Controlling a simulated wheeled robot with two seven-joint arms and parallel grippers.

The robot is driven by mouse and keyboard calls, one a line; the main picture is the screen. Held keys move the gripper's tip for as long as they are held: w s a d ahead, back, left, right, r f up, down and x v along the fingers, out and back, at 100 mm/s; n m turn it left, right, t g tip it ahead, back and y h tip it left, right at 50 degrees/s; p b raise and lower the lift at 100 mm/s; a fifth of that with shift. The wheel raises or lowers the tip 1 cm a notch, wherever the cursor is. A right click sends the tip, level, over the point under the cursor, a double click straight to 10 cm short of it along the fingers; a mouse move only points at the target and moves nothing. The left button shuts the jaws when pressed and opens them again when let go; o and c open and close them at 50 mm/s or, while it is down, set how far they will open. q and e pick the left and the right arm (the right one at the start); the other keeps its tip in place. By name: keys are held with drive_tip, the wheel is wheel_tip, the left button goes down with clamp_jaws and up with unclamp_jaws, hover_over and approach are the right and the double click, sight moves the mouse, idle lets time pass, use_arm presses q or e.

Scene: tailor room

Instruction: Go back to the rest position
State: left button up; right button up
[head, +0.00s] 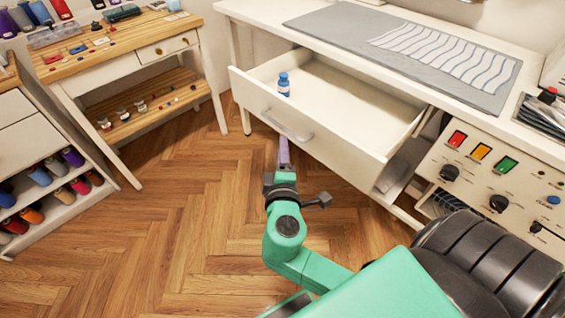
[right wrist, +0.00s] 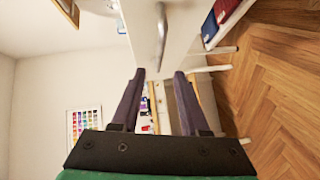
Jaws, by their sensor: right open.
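My right gripper (head: 284,150) is in front of the pulled-out white drawer (head: 375,115), with its purple fingers pointing toward the drawer's grey handle (head: 287,126). In the right wrist view the two fingers (right wrist: 158,76) are spread with nothing between them. The handle (right wrist: 161,36) shows there beyond the fingertips, apart from them. A small blue bottle with a white label (head: 284,84) stands upright inside the drawer near its left side. My left gripper is not in view.
A white table with a grey mat (head: 330,22) is above the drawer. A control panel with coloured buttons (head: 490,175) is at right. A wooden workbench (head: 110,42) and a shelf of thread spools (head: 55,190) stand at left. The wooden floor (head: 180,220) between is clear.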

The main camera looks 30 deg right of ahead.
drive_tip(key=v, duration=0.4)
drive_tip(key=shift+s, duration=0.15)
wheel_tip(320, 180, down, 30)
drive_tip(key=d+n+g+y, duration=0.1)
drive_tip(key=g+y, duration=0.3)
drive_tip(key=g, duration=0.2)
drive_tip(key=s+d+f+m+g+y, duration=0.2)
drive_tip(key=s+d+f+g, duration=0.15)
drive_tip(key=s+f, duration=0.65)
drive_tip(key=s+d+f+m+g+y, duration=0.1)
drive_tip(key=s+f+m+g, duration=0.15)
drive_tip(key=s+f, duration=0.45)
drive_tip(key=s+d+f+m+g+y, duration=0.1)
drive_tip(key=s+d+f+m, duration=0.1)
drive_tip(key=s+f+m, duration=0.35)
drive_tip(key=s+r+p, duration=0.5)
drive_tip(key=r+p, duration=0.6)
drive_tip(key=p, duration=0.1)
drive_tip(key=shift+r+n, duration=0.15)
drive_tip(key=shift+n, duration=0.15)
